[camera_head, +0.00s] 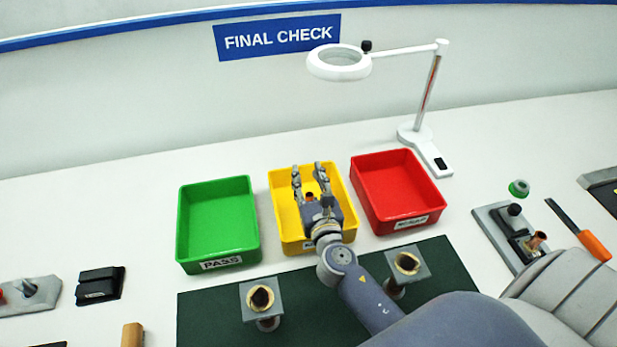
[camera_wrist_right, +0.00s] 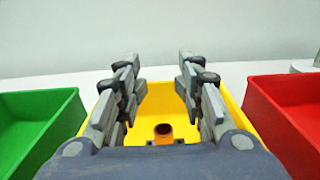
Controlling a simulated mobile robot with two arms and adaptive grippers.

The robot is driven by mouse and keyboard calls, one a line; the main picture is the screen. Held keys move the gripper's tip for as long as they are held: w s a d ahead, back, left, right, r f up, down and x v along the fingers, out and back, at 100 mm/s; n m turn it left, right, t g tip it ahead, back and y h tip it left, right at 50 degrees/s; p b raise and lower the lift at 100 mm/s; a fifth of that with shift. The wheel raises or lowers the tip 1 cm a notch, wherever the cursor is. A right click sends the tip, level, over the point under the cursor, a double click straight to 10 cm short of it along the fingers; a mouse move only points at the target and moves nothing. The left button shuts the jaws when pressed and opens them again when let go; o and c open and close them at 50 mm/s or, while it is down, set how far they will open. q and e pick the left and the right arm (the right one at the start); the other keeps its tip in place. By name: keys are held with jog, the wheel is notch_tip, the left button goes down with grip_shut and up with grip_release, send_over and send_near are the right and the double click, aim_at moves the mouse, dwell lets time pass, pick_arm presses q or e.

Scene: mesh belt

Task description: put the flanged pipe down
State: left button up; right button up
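A flanged pipe (camera_wrist_right: 163,131) stands in the yellow tray (camera_head: 281,232), its copper-coloured open end showing between my right gripper's fingers. In the head view only a small part of this pipe (camera_head: 310,196) shows; the hand hides the rest. My right gripper (camera_head: 308,170) is over the yellow tray with its fingers spread, and in the right wrist view the fingers (camera_wrist_right: 160,75) have clear gaps to the pipe on both sides. My left gripper is not in view.
A green PASS tray (camera_head: 218,218) is on the left and a red tray (camera_head: 398,188) on the right. Two more flanged pieces (camera_head: 262,298) (camera_head: 407,263) stand on the dark green mat (camera_head: 205,315). A magnifier lamp (camera_head: 428,100) stands behind the red tray.

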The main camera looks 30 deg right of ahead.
jog(key=shift+s+f, duration=0.1)
jog(key=shift+f, duration=0.3)
jog(key=shift+r+p, duration=0.45)
jog(key=shift+r, duration=0.05)
jog(key=b+v, duration=0.3)
jog(key=v, duration=0.9)
jog(key=shift+r+b, duration=0.3)
jog(key=shift+r, duration=0.05)
